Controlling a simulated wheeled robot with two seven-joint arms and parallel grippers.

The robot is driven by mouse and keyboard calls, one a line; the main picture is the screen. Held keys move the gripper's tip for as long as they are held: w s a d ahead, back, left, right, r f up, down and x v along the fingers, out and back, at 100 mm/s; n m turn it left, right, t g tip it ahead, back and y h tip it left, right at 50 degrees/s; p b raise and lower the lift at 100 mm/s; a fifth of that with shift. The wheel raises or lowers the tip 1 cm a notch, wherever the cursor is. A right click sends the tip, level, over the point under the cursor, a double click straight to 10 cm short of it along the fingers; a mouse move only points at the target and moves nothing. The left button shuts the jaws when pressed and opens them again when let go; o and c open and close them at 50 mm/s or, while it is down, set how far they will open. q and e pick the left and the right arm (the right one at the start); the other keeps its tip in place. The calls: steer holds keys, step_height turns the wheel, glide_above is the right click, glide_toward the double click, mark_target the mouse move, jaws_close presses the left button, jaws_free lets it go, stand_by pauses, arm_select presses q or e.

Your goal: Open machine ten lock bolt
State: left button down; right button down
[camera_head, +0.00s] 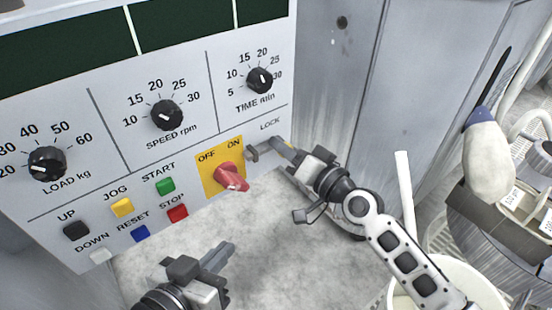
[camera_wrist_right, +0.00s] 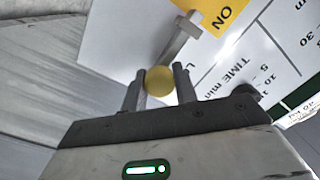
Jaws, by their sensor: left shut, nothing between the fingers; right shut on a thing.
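The lock bolt (camera_head: 252,154) is a grey metal piece under the LOCK label on the machine's control panel. In the right wrist view its bar (camera_wrist_right: 182,35) runs up from a round yellow knob (camera_wrist_right: 159,80). My right gripper (camera_head: 282,148) is at the panel's right edge, its fingers (camera_wrist_right: 158,88) shut on either side of the yellow knob. In the head view the fingers largely hide the knob. My left gripper (camera_head: 222,256) is shut and empty, low in front of the panel and apart from it.
A red ON/OFF switch (camera_head: 230,177) on a yellow plate sits just left of the bolt. Coloured buttons and black dials (camera_head: 166,115) cover the panel. A white bucket (camera_head: 470,283) stands at lower right. A grey surface (camera_head: 275,225) below the panel is clear.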

steer(key=c, duration=1.1)
jaws_free()
steer(key=shift+w+d+f, duration=0.1)
steer(key=shift+d+f, duration=0.1)
steer(key=shift+r, duration=0.1)
arm_select(q)
steer(key=shift+d+r+t+h+b, duration=0.3)
steer(key=shift+r+b, duration=0.15)
steer(key=shift+b, duration=0.65)
arm_select(e)
steer(key=v, duration=1.6)
arm_select(q)
steer(key=shift+w, duration=0.1)
arm_select(e)
steer(key=shift+a, duration=0.1)
